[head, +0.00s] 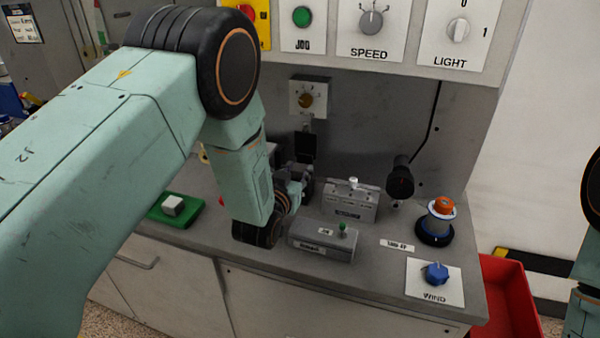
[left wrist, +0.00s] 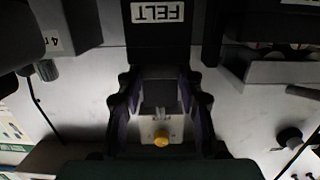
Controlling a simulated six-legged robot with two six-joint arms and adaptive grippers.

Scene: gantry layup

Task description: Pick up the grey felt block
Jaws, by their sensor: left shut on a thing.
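The grey felt block (left wrist: 160,93) shows in the left wrist view as a dark grey piece between the finger pads. My left gripper (left wrist: 158,108) is shut on it, with a pad on each side. In the head view my left gripper (head: 299,180) is low over the bench near the back panel, partly hidden by my wrist. I cannot make out the block there. A dark part with a FELT label (left wrist: 158,12), upside down, lies just above the block in the left wrist view. My right gripper is not in view.
A grey box with a green knob (head: 322,240) and a lever box (head: 350,200) stand close to the gripper. A selector box (head: 308,97) is on the panel. A red bin (head: 510,295) is at right.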

